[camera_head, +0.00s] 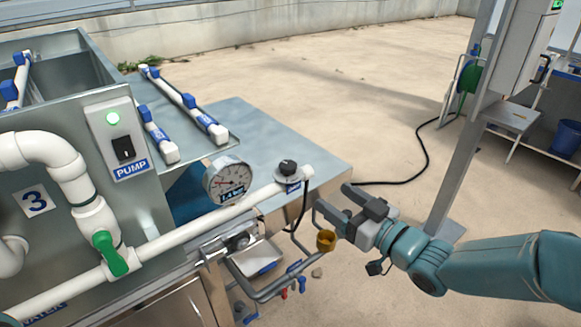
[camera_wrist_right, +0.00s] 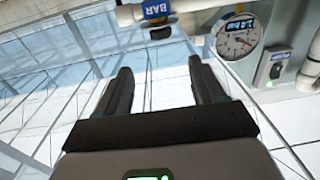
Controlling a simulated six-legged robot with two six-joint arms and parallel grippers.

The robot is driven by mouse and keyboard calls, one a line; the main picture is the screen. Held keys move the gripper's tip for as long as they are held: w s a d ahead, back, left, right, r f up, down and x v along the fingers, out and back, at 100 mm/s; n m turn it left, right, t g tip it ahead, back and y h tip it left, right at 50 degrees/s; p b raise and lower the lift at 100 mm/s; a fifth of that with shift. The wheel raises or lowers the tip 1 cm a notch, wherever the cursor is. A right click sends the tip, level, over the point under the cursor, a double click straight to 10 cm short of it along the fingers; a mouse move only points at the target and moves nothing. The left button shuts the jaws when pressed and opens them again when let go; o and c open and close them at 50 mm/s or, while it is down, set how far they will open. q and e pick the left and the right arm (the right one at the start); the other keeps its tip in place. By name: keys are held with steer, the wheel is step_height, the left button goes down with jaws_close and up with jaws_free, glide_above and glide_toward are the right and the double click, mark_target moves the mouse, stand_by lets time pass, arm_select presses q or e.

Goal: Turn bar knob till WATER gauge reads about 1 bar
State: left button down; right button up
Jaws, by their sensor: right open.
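The bar knob (camera_head: 287,168) is a black knob on a round grey base with a blue label, on the white pipe at the machine's right end. In the right wrist view the knob (camera_wrist_right: 160,33) shows near the top, beside its blue BAR label (camera_wrist_right: 155,9). The round white gauge (camera_head: 228,181) stands on the pipe left of the knob; it also shows in the right wrist view (camera_wrist_right: 237,38). My left gripper is not in view.
The pump switch box (camera_head: 118,138) with a lit green lamp and a green valve handle (camera_head: 110,253) are to the left. Grey pipework (camera_head: 265,294) with small coloured valves lies below the knob. A grey post (camera_head: 462,150) stands at right. Open floor lies behind.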

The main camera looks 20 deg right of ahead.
mark_target(294, 170)
steer(key=p+x, duration=0.2)
steer(key=x, duration=1.3)
steer(key=shift+w+a, duration=0.2)
steer(key=shift+w, duration=0.15)
steer(key=c, duration=0.9)
